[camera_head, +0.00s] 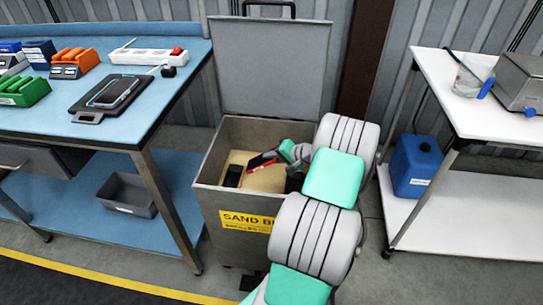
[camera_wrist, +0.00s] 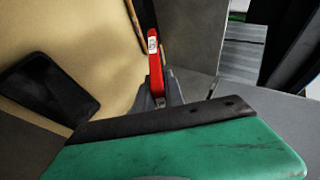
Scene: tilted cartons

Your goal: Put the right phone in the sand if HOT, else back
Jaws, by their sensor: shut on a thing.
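The sand bin (camera_head: 208,195) stands open, with sand (camera_head: 268,180) inside it. My gripper (camera_head: 280,154) reaches down into the bin and is shut on a slim red thing (camera_head: 262,161). In the wrist view the red thing (camera_wrist: 155,62) stands up between the fingertips (camera_wrist: 158,97), seen nearly edge-on, with a small white label; I cannot tell if it is a phone. A black phone-like slab (camera_head: 233,175) is at the left in the bin; it lies on the sand in the wrist view (camera_wrist: 48,90). Another phone (camera_head: 115,92) lies on a dark pad on the blue bench.
The bin's lid (camera_head: 270,65) stands up behind it. The blue bench (camera_head: 60,125) is on the left, with a power strip (camera_head: 145,56) and orange and green holders. A white table (camera_head: 490,115) with a blue jug (camera_head: 415,165) on its lower shelf is on the right.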

